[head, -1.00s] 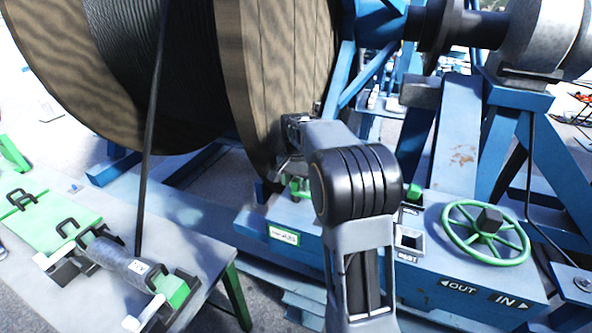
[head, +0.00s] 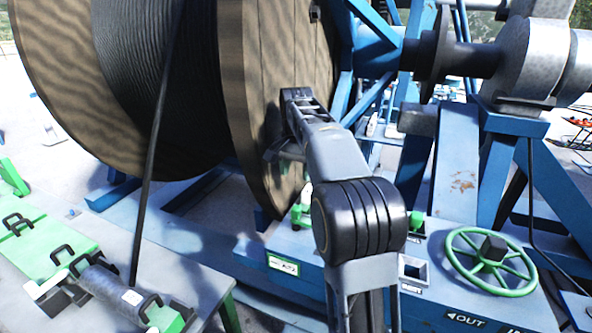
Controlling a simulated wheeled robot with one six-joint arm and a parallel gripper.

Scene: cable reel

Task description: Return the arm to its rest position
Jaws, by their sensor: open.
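My arm rises from the bottom middle of the head view and reaches away toward the large cable reel. My gripper (head: 285,150) is at the far end of the arm, in front of the reel's wooden flange. It is small and partly hidden by my own arm links. It is open, and I see nothing held in it. I cannot tell whether it touches the flange.
The wooden reel (head: 255,110) with black cable stands at the left and centre. A blue base (head: 375,260) carries a green handwheel (head: 487,262) at the right. A grey bench (head: 185,270) with green plates and a clamped cylinder (head: 105,285) is at the lower left.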

